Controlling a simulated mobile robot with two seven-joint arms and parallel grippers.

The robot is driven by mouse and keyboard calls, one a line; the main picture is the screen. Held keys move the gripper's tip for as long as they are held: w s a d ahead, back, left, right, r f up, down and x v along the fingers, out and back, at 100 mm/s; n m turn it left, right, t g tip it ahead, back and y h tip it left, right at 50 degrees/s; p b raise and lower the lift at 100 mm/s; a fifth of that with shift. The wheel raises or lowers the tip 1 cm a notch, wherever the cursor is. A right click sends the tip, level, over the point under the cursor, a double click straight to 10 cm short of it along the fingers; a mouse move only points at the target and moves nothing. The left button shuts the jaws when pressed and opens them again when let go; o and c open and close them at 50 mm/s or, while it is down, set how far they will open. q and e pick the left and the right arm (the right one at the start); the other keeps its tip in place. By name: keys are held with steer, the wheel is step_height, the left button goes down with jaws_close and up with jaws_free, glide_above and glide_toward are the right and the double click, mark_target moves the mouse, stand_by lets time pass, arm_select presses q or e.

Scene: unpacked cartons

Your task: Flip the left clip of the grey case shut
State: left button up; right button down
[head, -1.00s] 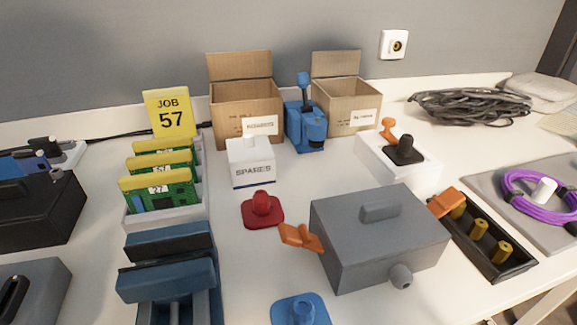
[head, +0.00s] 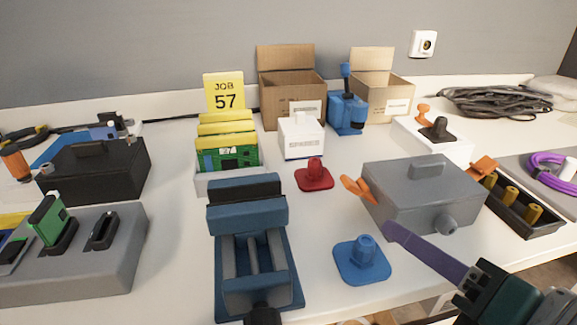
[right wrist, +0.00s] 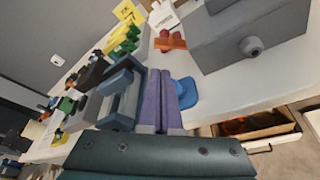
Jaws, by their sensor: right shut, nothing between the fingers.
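The grey case (head: 405,190) stands shut on the bench at centre right, a round knob on its front. Its orange left clip (head: 358,188) sticks out from the left side, swung away from the wall; the clip also shows in the right wrist view (right wrist: 171,41). An orange clip (head: 483,165) is on its right side. My right gripper (head: 389,228) is shut and empty, its purple fingers pointing at the case's lower front left corner, below the clip. In the right wrist view its fingertips (right wrist: 165,74) appear apart from the clip. My left gripper is out of view.
A blue knobbed base (head: 362,262) lies just left of my right fingers. A red knobbed base (head: 313,175) sits left of the clip. A blue vise (head: 250,245) stands further left. A black tray (head: 525,212) with yellow pegs is close on the case's right.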

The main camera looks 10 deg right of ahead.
mark_target(361, 188)
steer(key=shift+a+n, duration=0.15)
steer(key=shift+n, duration=0.15)
steer(key=shift+w, duration=0.1)
steer(key=b+x, duration=0.1)
steer(key=x, duration=0.9)
